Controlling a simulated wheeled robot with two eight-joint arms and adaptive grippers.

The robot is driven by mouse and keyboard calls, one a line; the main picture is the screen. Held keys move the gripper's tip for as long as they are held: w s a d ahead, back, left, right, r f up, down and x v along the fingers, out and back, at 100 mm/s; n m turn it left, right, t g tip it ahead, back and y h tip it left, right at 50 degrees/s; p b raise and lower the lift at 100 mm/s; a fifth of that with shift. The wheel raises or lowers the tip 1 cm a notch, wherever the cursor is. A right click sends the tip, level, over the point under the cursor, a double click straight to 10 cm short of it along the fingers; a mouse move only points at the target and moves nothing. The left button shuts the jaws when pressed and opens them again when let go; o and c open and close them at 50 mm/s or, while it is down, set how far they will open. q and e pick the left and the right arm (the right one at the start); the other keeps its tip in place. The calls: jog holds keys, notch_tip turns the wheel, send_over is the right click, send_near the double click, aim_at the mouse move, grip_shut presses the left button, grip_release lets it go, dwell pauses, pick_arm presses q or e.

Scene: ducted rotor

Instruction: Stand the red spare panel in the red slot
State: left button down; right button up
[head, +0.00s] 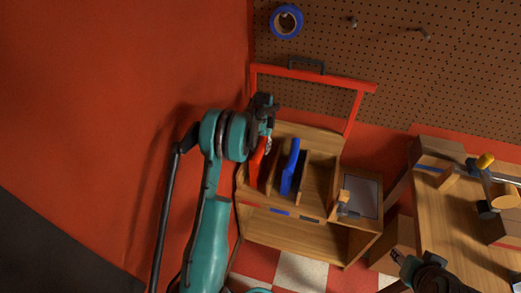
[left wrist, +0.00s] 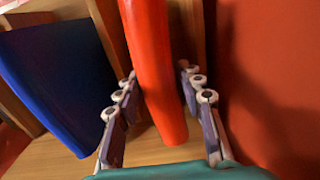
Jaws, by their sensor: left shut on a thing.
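The red spare panel (head: 260,160) is upright, slightly tilted, at the leftmost slot of the wooden rack (head: 315,235). My left gripper (head: 267,141) is shut on its upper part. In the left wrist view the red panel (left wrist: 152,65) runs between the two fingers (left wrist: 158,95), with wooden surfaces around it. I cannot tell whether its lower edge rests on the slot floor.
A blue panel (head: 291,167) stands in the slot to the right, also seen in the left wrist view (left wrist: 62,75). A red frame (head: 310,76) rises behind the rack. A workbench (head: 455,230) with tools is at right. The red wall is close on the left.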

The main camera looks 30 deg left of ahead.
pick_arm(q)
jog(key=shift+r, duration=0.1)
jog(key=c, duration=1)
grip_release()
jog(key=shift+o, duration=0.2)
